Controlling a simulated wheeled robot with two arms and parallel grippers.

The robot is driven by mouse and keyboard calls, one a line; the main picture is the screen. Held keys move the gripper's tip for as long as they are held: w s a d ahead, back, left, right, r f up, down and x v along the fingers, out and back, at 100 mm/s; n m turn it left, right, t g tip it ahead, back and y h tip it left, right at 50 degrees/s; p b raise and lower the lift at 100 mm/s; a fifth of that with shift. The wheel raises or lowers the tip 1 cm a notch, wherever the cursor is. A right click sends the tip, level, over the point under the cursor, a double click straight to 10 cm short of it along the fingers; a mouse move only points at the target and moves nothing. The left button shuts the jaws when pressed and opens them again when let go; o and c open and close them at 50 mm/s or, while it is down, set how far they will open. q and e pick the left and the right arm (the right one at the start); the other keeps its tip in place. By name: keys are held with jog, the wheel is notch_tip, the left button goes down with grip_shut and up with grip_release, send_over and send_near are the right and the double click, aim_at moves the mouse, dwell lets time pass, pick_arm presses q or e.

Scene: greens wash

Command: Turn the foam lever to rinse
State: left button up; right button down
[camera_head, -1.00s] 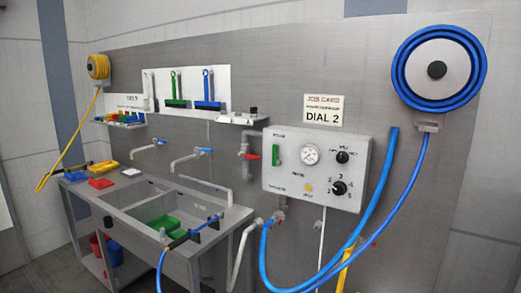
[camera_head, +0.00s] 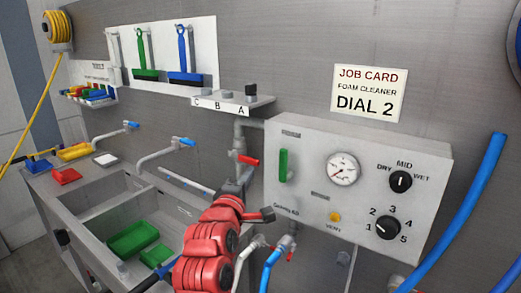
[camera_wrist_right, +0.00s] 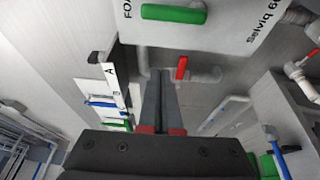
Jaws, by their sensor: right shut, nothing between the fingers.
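The green foam lever (camera_head: 284,165) stands upright on the left part of the grey control box (camera_head: 319,211). In the wrist view the lever (camera_wrist_right: 173,14) lies across the top, beyond the fingertips and apart from them. My right gripper (camera_head: 243,174) is shut and empty, below and left of the lever, at the end of my red arm. In the wrist view its fingers (camera_wrist_right: 160,76) point toward the pipe under the box, beside a red valve handle (camera_wrist_right: 181,68). My left gripper is not in view.
The box also carries a gauge (camera_head: 343,169), a DRY/WET knob (camera_head: 400,181), a numbered dial (camera_head: 387,228) and a yellow vent button (camera_head: 334,217). A small shelf (camera_head: 237,104) juts out at upper left. A sink (camera_head: 112,207) and blue hoses (camera_head: 468,209) flank the box.

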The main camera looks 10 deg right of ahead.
aim_at(286, 165)
jog(key=w+d+p, duration=0.5)
jog(key=d+p, duration=0.1)
jog(key=d, duration=0.1)
jog(key=shift+w+d+r, duration=0.2)
jog(key=shift+w+r, duration=0.05)
dwell(0.4)
dwell(0.3)
